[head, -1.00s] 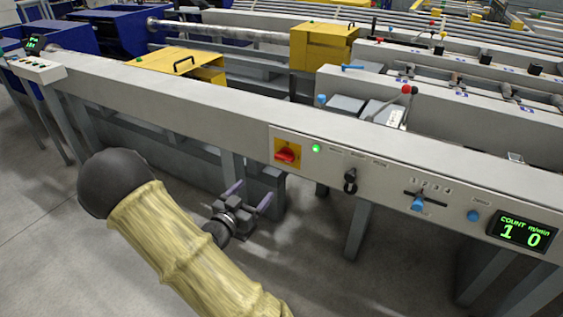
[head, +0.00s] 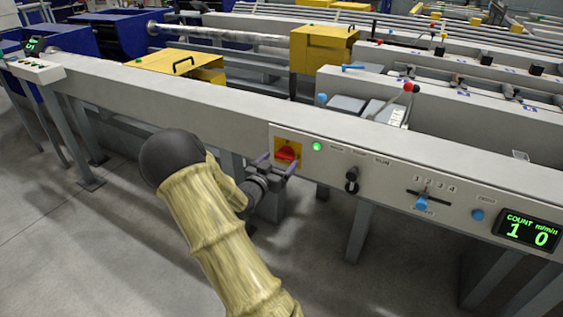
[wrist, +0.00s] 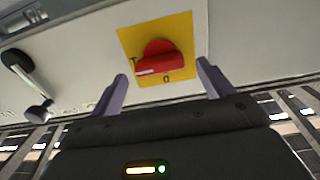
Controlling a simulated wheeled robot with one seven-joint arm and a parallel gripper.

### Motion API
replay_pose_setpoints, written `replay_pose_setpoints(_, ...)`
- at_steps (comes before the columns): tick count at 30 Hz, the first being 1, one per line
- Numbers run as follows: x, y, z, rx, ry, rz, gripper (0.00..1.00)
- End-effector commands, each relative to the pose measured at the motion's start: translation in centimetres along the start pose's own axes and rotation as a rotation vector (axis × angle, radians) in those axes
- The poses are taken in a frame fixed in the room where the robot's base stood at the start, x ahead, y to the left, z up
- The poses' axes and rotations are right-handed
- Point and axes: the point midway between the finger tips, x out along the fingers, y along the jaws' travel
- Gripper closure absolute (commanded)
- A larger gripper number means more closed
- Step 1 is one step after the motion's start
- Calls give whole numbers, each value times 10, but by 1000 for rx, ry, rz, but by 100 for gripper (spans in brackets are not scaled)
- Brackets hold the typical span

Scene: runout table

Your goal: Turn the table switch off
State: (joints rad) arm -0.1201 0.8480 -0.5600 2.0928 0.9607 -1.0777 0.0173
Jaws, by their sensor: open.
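The table switch (head: 287,152) is a red rotary handle on a yellow square plate, on the front panel of the runout table (head: 215,120). In the wrist view the red switch (wrist: 160,60) is ahead of my gripper, its handle lying nearly across the plate with a pale line along it. Small marks show on the plate beside and below the handle. My gripper (head: 276,163) is open and empty, its two fingers on either side of the switch in the picture. The wrist view shows my gripper (wrist: 161,88) with clear space between fingers and handle. A green lamp (head: 316,146) glows beside the plate.
Right of the switch, the panel carries a black selector (head: 351,180), a blue slider knob (head: 421,204), a blue button (head: 477,215) and a lit count display (head: 527,232). Table legs stand below the panel. Open floor (head: 60,240) lies at left.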

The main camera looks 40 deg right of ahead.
Motion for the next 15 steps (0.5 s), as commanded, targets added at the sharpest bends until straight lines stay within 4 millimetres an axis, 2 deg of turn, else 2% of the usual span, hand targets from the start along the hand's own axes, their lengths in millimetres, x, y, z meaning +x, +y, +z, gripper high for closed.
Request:
replay_pose_setpoints(3, 16, 0, 1, 1, 0, 0, 20)
replay_pose_setpoints(6, 22, 0, 0, 2, 1, 0, 20)
replay_pose_setpoints(15, 23, 0, 0, 0, 0, -1, 22)
